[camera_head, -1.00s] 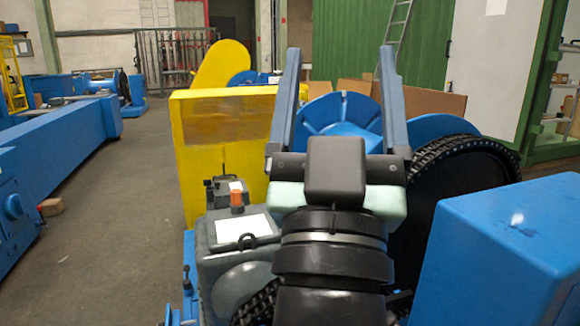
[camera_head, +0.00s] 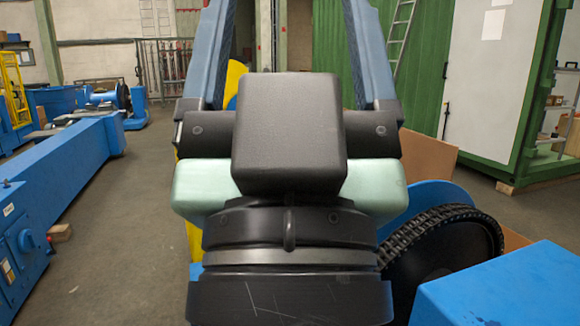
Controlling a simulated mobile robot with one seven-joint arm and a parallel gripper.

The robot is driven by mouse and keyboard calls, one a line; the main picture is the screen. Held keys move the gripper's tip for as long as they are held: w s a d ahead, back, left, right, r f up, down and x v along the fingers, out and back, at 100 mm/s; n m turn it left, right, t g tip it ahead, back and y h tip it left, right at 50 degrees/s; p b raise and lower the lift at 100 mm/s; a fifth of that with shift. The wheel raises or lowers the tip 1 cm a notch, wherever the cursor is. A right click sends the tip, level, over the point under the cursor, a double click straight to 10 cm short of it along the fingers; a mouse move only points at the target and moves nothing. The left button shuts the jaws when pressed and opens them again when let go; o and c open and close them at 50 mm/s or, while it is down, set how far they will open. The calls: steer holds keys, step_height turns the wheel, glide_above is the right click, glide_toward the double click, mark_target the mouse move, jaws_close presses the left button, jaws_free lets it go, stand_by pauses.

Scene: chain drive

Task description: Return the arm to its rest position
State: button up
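My gripper (camera_head: 284,12) fills the upper middle of the head view, much closer to the camera than the machinery. Its two blue-grey fingers point up and away, spread wide apart, with their tips at or past the top edge of the picture. Nothing shows between them but the background, so it is open and empty. My dark wrist and the pale green part of it stand upright in the centre and hide much of the machine behind. The chain wheel (camera_head: 440,245), black with a chain around its rim, shows at lower right, apart from my gripper.
A blue housing (camera_head: 505,290) stands at the lower right, close to my arm. A yellow guard (camera_head: 194,250) is mostly hidden behind my wrist. A long blue beam (camera_head: 70,180) lies at left. Grey floor (camera_head: 130,240) is clear between the beam and my arm.

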step_height(320, 180, up, 16)
steer(key=p, duration=1.3)
steer(key=shift+f, duration=0.25)
steer(key=shift+f, duration=0.1)
